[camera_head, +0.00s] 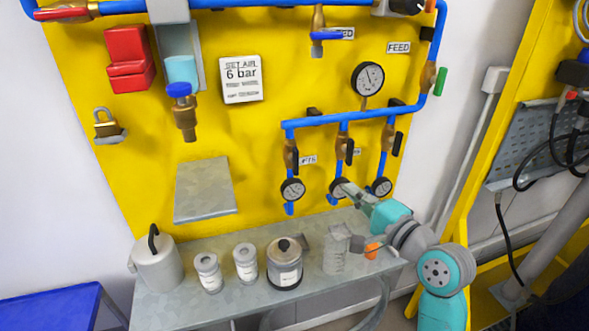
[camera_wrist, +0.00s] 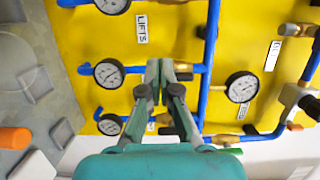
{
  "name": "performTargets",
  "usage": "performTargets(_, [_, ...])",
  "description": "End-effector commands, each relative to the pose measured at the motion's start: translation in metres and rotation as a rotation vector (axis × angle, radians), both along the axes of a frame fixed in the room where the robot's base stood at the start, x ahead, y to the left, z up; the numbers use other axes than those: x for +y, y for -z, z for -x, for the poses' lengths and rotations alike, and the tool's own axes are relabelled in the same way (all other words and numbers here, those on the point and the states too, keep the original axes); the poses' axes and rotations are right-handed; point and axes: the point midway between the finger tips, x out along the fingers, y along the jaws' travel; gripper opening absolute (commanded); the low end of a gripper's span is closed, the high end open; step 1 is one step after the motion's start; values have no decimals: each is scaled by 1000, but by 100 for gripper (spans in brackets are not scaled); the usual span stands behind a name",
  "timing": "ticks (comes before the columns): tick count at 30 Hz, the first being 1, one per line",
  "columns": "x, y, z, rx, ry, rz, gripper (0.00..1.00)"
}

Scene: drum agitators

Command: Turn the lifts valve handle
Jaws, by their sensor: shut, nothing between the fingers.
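The LIFTS label (camera_head: 307,160) sits right of the leftmost of three valved blue drop pipes; it reads clearly in the wrist view (camera_wrist: 142,28). The leftmost valve's black handle (camera_head: 294,156) hangs roughly along its pipe. In the wrist view that valve is mostly cut off at the top edge. My gripper (camera_head: 340,184) is low in front of the middle pipe, covering part of the middle gauge (camera_head: 335,185). In the wrist view my gripper (camera_wrist: 160,64) has its fingers together and empty, partly hiding the middle valve. Contact with anything cannot be told.
The right valve handle (camera_head: 398,144) and its gauge (camera_head: 382,187) are close by. The large FEED gauge (camera_head: 367,79) is above. A grey shelf (camera_head: 220,287) below carries several canisters.

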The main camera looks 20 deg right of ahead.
Motion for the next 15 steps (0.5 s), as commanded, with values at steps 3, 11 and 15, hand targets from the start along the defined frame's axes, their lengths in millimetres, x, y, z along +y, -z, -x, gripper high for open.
performTargets(3, [0,-4,-4,-1,-6,-5,0])
performTargets(11, [10,-4,-38,-1,-8,-5,0])
performTargets(15, [16,-4,-64,0,-7,-5,0])
